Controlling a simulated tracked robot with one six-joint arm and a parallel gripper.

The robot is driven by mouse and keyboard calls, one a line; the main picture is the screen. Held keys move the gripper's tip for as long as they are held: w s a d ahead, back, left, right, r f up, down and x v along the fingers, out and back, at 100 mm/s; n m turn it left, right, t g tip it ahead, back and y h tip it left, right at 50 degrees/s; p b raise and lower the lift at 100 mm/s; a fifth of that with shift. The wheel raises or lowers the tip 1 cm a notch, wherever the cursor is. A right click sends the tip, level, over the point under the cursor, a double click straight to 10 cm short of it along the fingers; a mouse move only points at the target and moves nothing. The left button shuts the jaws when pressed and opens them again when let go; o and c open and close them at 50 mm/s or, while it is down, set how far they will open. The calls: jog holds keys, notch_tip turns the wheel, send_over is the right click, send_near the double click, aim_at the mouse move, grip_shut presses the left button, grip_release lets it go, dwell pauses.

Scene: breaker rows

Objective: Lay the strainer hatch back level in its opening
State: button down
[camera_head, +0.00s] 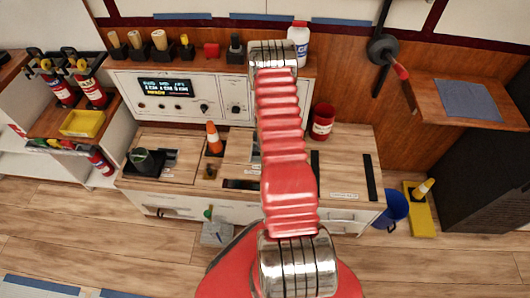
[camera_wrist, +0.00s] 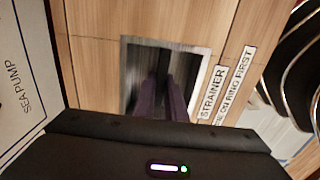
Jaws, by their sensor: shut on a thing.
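In the wrist view, the strainer opening (camera_wrist: 204,60) is a pale-rimmed square in the wooden bench top, next to a label strip reading STRAINER. A grey, streaked surface, which looks like the strainer hatch (camera_wrist: 138,70), shows inside it. Its tilt is hard to tell. My gripper (camera_wrist: 165,82) reaches down over the opening, its dark fingers close together and shut on the hatch. The gripped part is hidden between the fingers. In the head view, my red arm covers the gripper and most of this spot on the bench.
A red tin (camera_head: 322,121) stands to the right. A control panel (camera_head: 190,95) rises behind. A blue bucket (camera_head: 395,208) is on the floor at right. The bench's right part is mostly clear.

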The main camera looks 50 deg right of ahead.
jog(key=shift+d+f, duration=0.1)
jog(key=shift+f, duration=2.3)
jog(key=shift+f, duration=2.3)
jog(key=c, duration=1.7)
grip_release()
jog(key=shift+c, duration=0.2)
jog(key=shift+s+f, duration=0.1)
jog(key=shift+s, duration=0.05)
notch_tip(320, 180, up, 14)
jog(key=shift+f, duration=0.1)
